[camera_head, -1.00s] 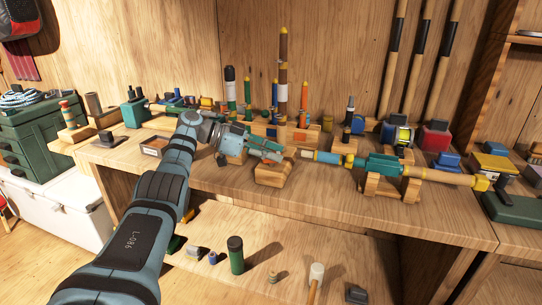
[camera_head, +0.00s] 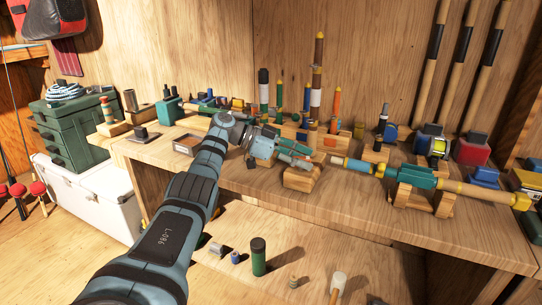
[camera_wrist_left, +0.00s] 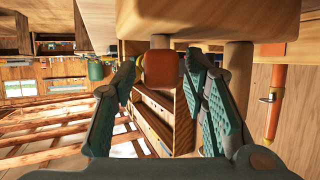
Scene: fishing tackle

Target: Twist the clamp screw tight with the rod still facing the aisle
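A rod (camera_head: 345,163) with teal, blue, yellow and tan parts lies across a wooden cradle (camera_head: 442,205) on the bench. Its tan end points right. My left gripper (camera_head: 300,157) is at the rod's left end, above a small wooden block (camera_head: 300,180). In the left wrist view my left gripper (camera_wrist_left: 162,75) has its teal fingers spread. An orange-brown knob (camera_wrist_left: 162,68) on a stem, apparently the clamp screw, sits between the fingertips with gaps on both sides. A wooden piece (camera_wrist_left: 210,18) is above it. In the head view I cannot make out the screw. My right gripper is not in view.
Several upright floats and tubes (camera_head: 316,75) stand behind my left gripper. Reels, including a blue and yellow one (camera_head: 435,147), sit at the back right. A dark green cylinder (camera_head: 258,256) stands on the lower shelf. Green boxes (camera_head: 70,132) are at left.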

